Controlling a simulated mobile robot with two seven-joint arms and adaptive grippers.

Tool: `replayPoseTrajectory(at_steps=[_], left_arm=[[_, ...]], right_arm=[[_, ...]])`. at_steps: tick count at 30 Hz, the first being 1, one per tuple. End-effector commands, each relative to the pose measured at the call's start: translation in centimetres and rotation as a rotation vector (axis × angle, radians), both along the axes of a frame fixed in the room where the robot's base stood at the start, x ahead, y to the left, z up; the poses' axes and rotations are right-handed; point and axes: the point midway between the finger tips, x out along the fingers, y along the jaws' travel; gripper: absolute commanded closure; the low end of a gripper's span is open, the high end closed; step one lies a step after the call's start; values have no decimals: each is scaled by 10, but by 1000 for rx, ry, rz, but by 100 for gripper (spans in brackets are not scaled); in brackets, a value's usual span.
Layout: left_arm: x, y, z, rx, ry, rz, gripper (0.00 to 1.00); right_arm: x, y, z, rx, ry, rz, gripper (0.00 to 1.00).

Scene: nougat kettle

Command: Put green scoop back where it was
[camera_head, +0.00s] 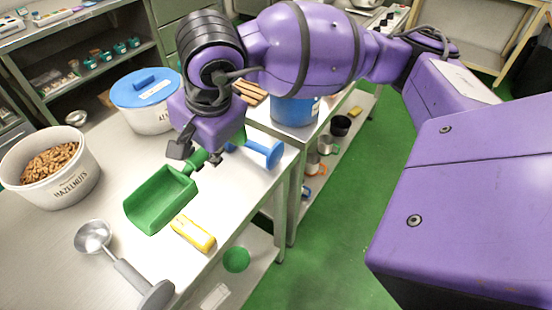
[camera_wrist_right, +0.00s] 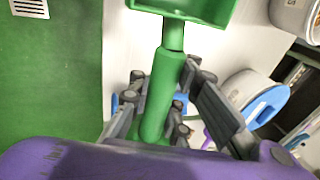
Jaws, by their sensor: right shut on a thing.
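The green scoop (camera_head: 160,200) is over the white tabletop (camera_head: 130,160), its wide bowl toward the lower left of the head view. My right gripper (camera_head: 197,156) is shut on its handle from above. In the right wrist view the green handle (camera_wrist_right: 160,98) runs between the dark fingers, and the scoop's bowl (camera_wrist_right: 190,8) is cut off at the top edge. I cannot tell whether the scoop touches the table. My left gripper is not in view.
A metal scoop (camera_head: 95,237) and a yellow tool (camera_head: 193,234) lie near the front edge. A blue tool (camera_head: 263,153) lies right of the gripper. Green floor (camera_head: 330,230) is beyond.

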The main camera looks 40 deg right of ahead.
Motion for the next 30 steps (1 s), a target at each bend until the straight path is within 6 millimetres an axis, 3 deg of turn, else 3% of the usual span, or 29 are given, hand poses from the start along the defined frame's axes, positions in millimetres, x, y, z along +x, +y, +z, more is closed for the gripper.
replayPoseTrajectory(at_steps=[10,15,26,30], left_arm=[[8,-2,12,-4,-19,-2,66],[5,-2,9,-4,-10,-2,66],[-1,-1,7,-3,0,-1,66],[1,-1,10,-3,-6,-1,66]], right_arm=[[74,-38,-33,0,-2,-8,100],[97,-49,-66,1,-1,-4,100],[116,-58,-92,0,-2,-1,100],[118,-59,-114,1,-1,-2,100]])
